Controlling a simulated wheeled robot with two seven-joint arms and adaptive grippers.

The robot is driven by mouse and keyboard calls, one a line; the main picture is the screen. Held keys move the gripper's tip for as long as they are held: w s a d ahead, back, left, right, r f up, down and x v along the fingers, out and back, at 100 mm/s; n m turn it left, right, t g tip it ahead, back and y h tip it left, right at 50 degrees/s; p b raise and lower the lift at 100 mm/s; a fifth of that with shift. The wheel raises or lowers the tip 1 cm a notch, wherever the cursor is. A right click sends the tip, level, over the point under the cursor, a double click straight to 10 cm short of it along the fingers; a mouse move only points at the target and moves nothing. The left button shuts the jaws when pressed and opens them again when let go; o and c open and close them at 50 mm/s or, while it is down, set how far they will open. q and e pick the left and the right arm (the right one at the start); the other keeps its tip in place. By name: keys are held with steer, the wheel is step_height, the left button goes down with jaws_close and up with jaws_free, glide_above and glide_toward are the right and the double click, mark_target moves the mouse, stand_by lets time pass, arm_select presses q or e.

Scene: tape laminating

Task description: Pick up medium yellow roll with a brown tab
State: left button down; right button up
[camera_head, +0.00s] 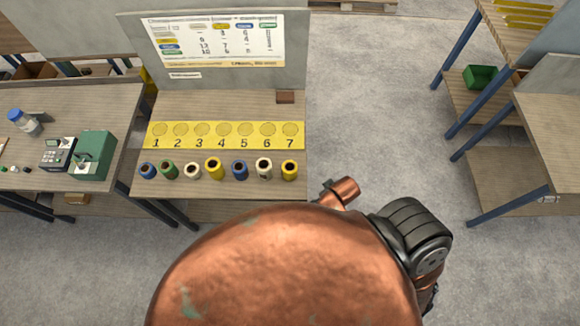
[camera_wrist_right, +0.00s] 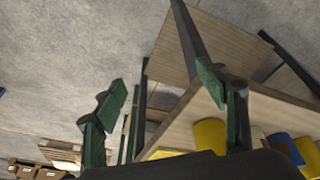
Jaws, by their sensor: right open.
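Several small rolls stand upright in a row on the wooden table in the head view. Two are yellow: one (camera_head: 214,169) in the middle of the row and a slightly smaller one (camera_head: 290,171) at its right end. I cannot tell a brown tab on either. My right gripper (camera_wrist_right: 162,85) is open and empty in the wrist view. Its fingers are beside the table edge, apart from the rolls. My left gripper is out of view.
A yellow strip (camera_head: 222,143) with spots numbered 1 to 7 lies behind the rolls, all spots empty. A green machine (camera_head: 93,155) and a bottle (camera_head: 30,122) stand on the left table.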

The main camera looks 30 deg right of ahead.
steer(key=w+a+r+n+t+y+p, duration=0.1)
steer(key=w+a+r+n+p, duration=0.2)
steer(key=r, duration=1.1)
steer(key=w+a+n+t+y, duration=0.1)
steer(key=w+a+n+y, duration=0.1)
steer(key=w+a, duration=0.4)
steer(key=n+g+y, duration=0.1)
steer(key=n+g, duration=0.2)
steer(key=n, duration=0.2)
glide_toward(290, 170)
steer(key=a+r, duration=0.1)
steer(key=s+a+r, duration=0.1)
steer(key=shift+s+r, duration=0.25)
steer(key=shift+m, duration=0.3)
steer(key=x, duration=0.3)
steer(key=p+x, duration=0.1)
steer(key=x, duration=0.3)
steer(key=shift+w+d+f, duration=0.15)
steer(key=shift+w+f, duration=0.05)
steer(key=shift+f, duration=0.15)
